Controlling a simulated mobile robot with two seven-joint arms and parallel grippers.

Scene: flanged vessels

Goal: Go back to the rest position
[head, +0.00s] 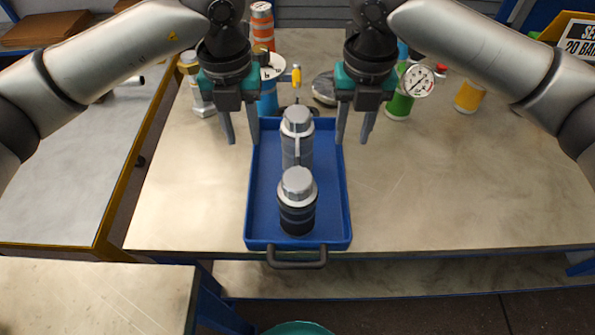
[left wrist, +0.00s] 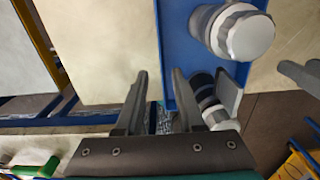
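My left gripper (head: 241,137) is open and empty above the left rim of the blue tray (head: 262,205); its two fingers are spread apart. It also shows open in the left wrist view (left wrist: 155,90). My right gripper (head: 353,137) is open and empty just right of the tray. Two grey flanged vessels stand upright in the tray: a nearer one (head: 297,205) with a dark banded body, and a farther one (head: 298,150) with a grey body and a side handle. Neither gripper touches a vessel. Both vessels also show partly in the left wrist view.
The tray lies on a pale workbench (head: 430,200) with a dark handle (head: 297,260) at its front edge. Behind my grippers stand an orange striped can (head: 262,25), a green container (head: 399,105), a gauge (head: 418,81) and a yellow container (head: 469,97). The bench's right side is clear.

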